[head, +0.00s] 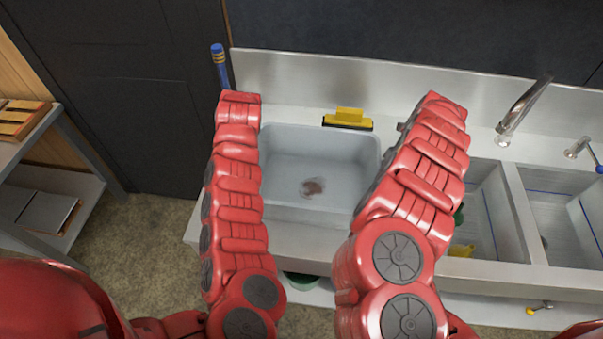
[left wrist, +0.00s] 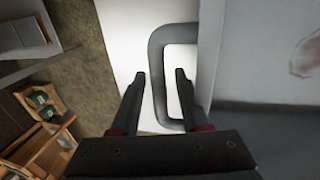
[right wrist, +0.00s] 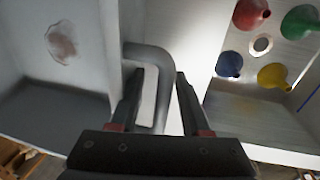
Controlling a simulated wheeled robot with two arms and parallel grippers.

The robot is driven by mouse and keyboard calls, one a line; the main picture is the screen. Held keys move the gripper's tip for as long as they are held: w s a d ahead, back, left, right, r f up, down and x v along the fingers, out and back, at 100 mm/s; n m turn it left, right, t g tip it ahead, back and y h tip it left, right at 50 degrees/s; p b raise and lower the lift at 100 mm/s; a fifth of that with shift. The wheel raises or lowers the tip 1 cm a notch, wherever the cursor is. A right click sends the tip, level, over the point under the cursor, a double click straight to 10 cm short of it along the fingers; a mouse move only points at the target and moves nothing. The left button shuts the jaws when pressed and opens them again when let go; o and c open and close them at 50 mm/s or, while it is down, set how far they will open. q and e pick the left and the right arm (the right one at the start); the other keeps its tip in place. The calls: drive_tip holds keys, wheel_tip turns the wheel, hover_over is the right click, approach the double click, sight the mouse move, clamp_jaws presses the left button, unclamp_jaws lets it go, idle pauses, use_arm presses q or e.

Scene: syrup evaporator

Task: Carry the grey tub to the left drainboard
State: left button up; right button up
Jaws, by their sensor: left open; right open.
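The grey tub (head: 290,150) is a rectangular open bin with a reddish-brown patch on its floor. In the head view it appears over the left drainboard (head: 215,228), at the sink unit's left end; I cannot tell whether it rests there. My left gripper (left wrist: 161,74) is open, its fingers on either side of the dark bar of the tub's left handle (left wrist: 158,55). My right gripper (right wrist: 158,74) is open around the bar of the right handle (right wrist: 163,85). Both grippers are hidden behind my arms in the head view.
Sink basins (head: 557,215) lie to the right. Red, green, blue and yellow funnels (right wrist: 272,76) surround a drain hole. A yellow block with a black edge (head: 347,118) is behind the tub. A faucet (head: 522,108) rises at the back right. A shelf (head: 45,200) stands left.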

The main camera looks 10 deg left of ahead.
use_arm(q)
drive_tip(key=v, duration=0.7)
drive_tip(key=shift+r, duration=0.25)
